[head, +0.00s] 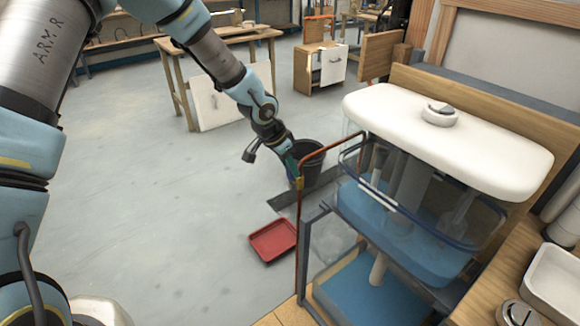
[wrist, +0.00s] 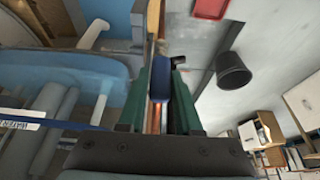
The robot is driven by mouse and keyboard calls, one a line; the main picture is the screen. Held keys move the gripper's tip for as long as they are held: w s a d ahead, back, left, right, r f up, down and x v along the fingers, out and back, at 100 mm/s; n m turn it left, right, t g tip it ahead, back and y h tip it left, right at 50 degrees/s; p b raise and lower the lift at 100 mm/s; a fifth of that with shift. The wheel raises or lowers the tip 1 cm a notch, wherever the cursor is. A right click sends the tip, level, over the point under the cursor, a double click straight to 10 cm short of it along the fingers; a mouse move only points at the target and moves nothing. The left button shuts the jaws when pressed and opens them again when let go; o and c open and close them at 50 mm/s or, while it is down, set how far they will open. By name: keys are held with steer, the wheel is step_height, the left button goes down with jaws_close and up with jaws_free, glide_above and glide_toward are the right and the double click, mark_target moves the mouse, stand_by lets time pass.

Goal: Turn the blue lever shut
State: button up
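The blue lever (wrist: 161,80) shows in the wrist view as a dark blue bar between the two green fingers of my gripper (wrist: 160,90). The fingers lie close along both its sides, with no clear gap, and appear shut on it. A copper pipe (head: 299,235) runs upright at the left of the glass cistern stand in the head view. My gripper (head: 291,168) is at the top of this pipe. The lever is hidden or too small to make out in the head view. The valve body is mostly hidden by my fingers.
A clear cistern with a white lid (head: 450,140) stands right of my gripper, with blue water inside. A black bucket (head: 308,160) stands behind it and a red tray (head: 273,241) lies on the floor. Open grey floor lies to the left.

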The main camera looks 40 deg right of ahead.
jaws_close()
stand_by(1.0)
